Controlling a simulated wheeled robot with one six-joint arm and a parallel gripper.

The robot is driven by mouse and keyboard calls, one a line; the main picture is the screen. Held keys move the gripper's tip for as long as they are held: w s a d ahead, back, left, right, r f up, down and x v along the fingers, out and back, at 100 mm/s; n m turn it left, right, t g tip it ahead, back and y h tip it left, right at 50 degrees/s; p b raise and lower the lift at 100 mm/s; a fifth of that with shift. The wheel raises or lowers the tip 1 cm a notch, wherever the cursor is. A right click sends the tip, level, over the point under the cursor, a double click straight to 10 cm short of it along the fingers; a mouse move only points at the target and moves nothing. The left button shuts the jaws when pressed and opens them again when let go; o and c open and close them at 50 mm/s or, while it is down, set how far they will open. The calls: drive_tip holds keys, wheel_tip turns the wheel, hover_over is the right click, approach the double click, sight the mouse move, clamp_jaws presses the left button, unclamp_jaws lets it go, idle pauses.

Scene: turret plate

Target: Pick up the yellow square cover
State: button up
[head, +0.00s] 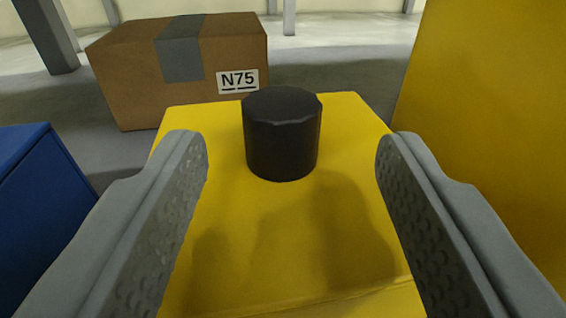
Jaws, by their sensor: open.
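The yellow square cover (225,245) lies flat below and ahead of my gripper, filling the lower middle of the head view. A black cylindrical knob (282,135) stands upright on it. My gripper (291,150) is open, with one grey finger on each side of the knob. There is a clear gap between each finger and the knob, and nothing is held. The fingers hide parts of the cover's left and right edges. What lies beneath the cover is hidden.
A brown cardboard box (130,75) marked N75 sits on the grey floor behind the cover. A blue block (30,200) is at the left. A large yellow surface (490,110) rises at the right. Grey posts stand at the back.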

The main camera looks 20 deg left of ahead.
sight(279, 132)
drive_tip(key=shift+a+x, duration=0.2)
drive_tip(key=shift+x, duration=2.45)
drive_tip(key=shift+s+r, duration=0.1)
drive_tip(key=shift+c, duration=0.2)
clamp_jaws()
